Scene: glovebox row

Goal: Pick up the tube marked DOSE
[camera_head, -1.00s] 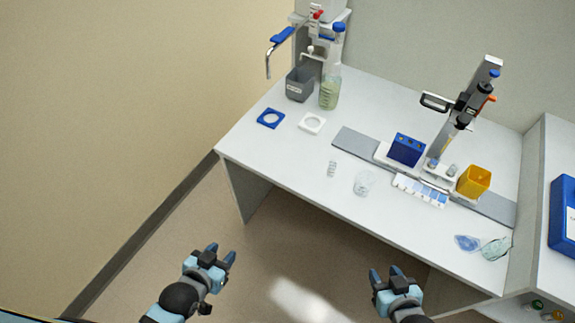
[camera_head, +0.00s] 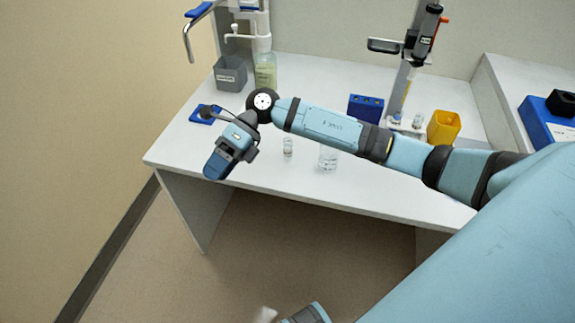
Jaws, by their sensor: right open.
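A small clear vial or tube (camera_head: 288,147) stands on the white table just below my right forearm. No DOSE mark can be read at this size, so I cannot tell whether it is the tube marked DOSE. My right gripper (camera_head: 217,165) reaches in from the right, over the table's front left edge. It is open, points down and to the left, and is apart from the vial, to its left. My left gripper is not in view.
A clear beaker (camera_head: 328,158) stands right of the vial, partly under my arm. A blue rack (camera_head: 365,108), a yellow bin (camera_head: 443,127) and a stand (camera_head: 408,75) are behind the arm. A grey bin (camera_head: 230,73) and a bottle (camera_head: 265,70) stand at the back left.

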